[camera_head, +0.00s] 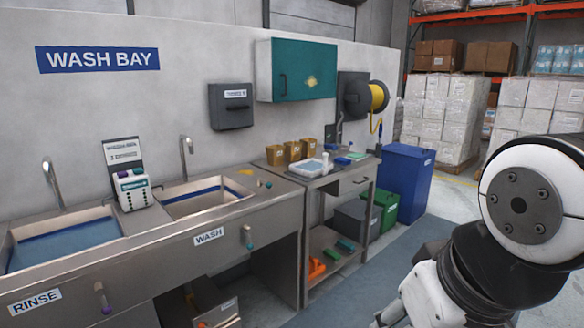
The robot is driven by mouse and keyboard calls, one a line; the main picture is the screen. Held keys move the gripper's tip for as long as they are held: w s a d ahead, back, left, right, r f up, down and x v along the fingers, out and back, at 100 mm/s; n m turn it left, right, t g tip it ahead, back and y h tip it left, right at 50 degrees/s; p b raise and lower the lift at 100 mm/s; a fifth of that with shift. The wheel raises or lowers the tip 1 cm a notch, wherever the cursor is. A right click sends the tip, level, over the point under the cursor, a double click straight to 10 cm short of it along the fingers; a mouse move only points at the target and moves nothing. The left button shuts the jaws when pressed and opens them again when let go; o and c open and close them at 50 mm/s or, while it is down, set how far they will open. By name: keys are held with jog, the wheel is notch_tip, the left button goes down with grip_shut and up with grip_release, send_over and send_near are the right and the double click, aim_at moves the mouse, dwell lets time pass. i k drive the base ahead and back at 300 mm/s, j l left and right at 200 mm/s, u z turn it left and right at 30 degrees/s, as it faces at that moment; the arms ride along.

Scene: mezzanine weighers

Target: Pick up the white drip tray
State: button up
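A small white tray (307,168), probably the drip tray, lies on the metal side table (342,171) to the right of the wash sink. Its inside looks bluish, and a small white bottle-like item (325,161) stands at or in its right end; I cannot tell which. My arm fills the lower right of the view, well apart from the tray.
Several cardboard boxes (294,150) stand behind the tray. Small blue and green items lie to its right. The rinse sink (65,243) and wash sink (205,201) are at left. A blue bin (407,181) stands right of the table. The floor in front (345,300) looks clear.

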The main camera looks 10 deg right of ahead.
aim_at(310, 169)
jog(key=z, duration=0.25)
jog(key=i+l, duration=0.1)
jog(key=i, duration=0.4)
jog(key=i+l+u, duration=0.15)
jog(key=i, duration=0.4)
jog(key=i+l, duration=0.15)
jog(key=i, duration=0.35)
jog(key=i+l+u, duration=0.15)
jog(key=i, duration=0.35)
jog(key=i+l, duration=0.25)
jog(key=i, duration=0.25)
jog(key=i+l+u, duration=0.15)
jog(key=i, duration=0.35)
jog(key=i+l, duration=0.4)
jog(key=i+u, duration=0.05)
jog(key=i, duration=0.05)
